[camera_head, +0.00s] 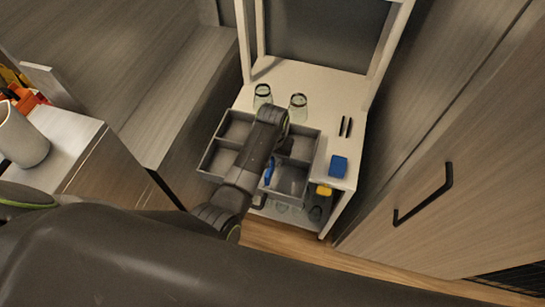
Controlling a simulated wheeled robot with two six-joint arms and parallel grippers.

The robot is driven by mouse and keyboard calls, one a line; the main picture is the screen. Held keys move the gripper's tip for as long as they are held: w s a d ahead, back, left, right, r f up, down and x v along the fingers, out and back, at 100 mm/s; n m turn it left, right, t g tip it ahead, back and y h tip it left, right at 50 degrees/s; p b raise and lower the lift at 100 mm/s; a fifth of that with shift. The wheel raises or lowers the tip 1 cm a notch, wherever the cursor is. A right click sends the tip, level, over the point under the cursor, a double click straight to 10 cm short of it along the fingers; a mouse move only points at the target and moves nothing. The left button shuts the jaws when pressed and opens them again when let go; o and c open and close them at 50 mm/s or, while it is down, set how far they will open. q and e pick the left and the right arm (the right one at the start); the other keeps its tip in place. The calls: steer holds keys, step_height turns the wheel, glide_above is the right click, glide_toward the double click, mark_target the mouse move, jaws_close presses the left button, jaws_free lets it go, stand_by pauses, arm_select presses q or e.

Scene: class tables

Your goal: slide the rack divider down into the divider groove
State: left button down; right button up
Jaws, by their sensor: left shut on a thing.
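The grey rack (311,146) is an open box with several compartments on the white shelf unit. My left arm reaches over its middle from the lower left. My left gripper (283,149) points down into the rack and is mostly hidden by its own arm. A slim blue piece (269,172), seemingly the rack divider, stands upright just below the gripper, at the arm's edge. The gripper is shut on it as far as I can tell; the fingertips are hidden. The groove cannot be made out, nor whether the piece is in it. My right gripper is not in view.
Two upturned glasses (298,106) stand behind the rack. A blue block (338,166) and two dark slim items (345,127) lie at its right. A yellow object (323,190) and glassware are at the lower level. A counter with a white cup (21,138) is at left.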

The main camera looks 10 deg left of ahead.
mark_target(272, 169)
arm_select(q)
steer(key=shift+f, duration=0.35)
steer(key=shift+f+b, duration=1.75)
steer(key=shift+f, duration=1.25)
steer(key=c, duration=1.3)
jaws_free()
steer(key=shift+c, duration=0.2)
step_height(272, 169, up, 12)
steer(key=shift+w+f+b, duration=0.1)
steer(key=shift+f+b, duration=0.05)
steer(key=shift+b, duration=0.45)
step_height(272, 169, up, 4)
steer(key=shift+r+p, duration=0.1)
steer(key=shift+p, duration=1.15)
steer(key=shift+r+p, duration=0.8)
steer(key=shift+p, duration=0.1)
